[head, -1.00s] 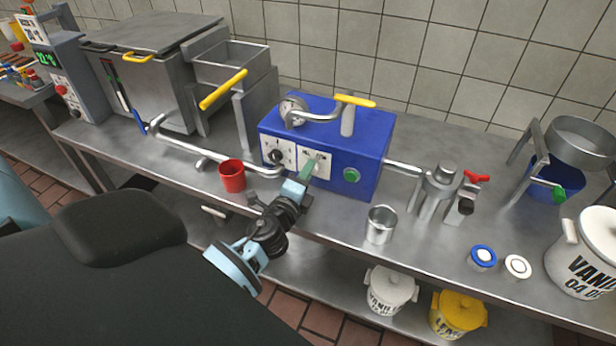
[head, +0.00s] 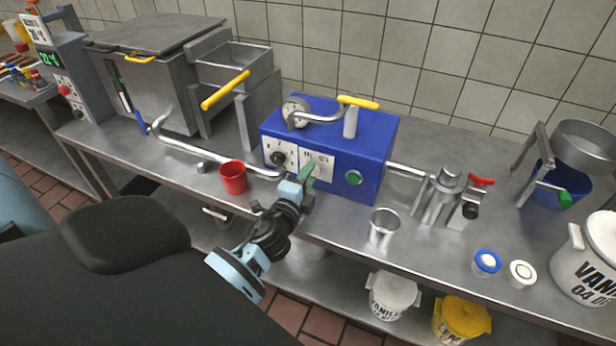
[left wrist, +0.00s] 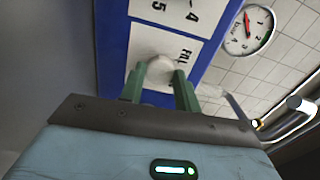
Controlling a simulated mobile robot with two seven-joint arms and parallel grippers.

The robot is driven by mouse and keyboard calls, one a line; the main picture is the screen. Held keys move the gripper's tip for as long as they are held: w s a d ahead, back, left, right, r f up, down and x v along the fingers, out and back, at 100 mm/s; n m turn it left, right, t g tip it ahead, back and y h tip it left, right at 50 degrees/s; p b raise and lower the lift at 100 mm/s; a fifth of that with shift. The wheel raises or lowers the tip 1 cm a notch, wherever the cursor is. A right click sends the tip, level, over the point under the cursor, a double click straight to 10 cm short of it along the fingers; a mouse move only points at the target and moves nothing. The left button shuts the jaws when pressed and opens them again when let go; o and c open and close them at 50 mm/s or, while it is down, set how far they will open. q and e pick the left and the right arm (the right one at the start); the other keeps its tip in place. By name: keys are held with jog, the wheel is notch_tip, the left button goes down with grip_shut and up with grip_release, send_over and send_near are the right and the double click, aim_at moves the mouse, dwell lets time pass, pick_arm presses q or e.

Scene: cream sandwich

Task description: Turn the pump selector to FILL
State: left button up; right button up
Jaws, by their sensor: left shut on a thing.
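The blue pump box (head: 375,139) stands on the steel counter. Its white selector plate (head: 324,160) is on the front, partly covered by my left gripper (head: 305,174). In the left wrist view, the plate (left wrist: 185,75) carries the word FILL, and the pale, rounded selector knob (left wrist: 160,68) sits between the green fingers of my left gripper (left wrist: 160,82). The gripper is shut on the knob. The knob's pointing direction is hidden. My right gripper is in neither view.
A numbered dial (head: 279,158) is left of the selector plate, and a green button (head: 354,177) is to its right. A red cup (head: 232,178) stands close left of my gripper. A steel cup (head: 383,226) is to the right, near the counter edge.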

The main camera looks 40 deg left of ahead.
pick_arm(q)
jog(key=o, duration=1)
jog(key=shift+s, duration=0.15)
jog(key=v, duration=0.6)
jog(key=shift+s+b, duration=0.3)
jog(key=shift+s+d, duration=0.2)
jog(key=shift+s, duration=0.3)
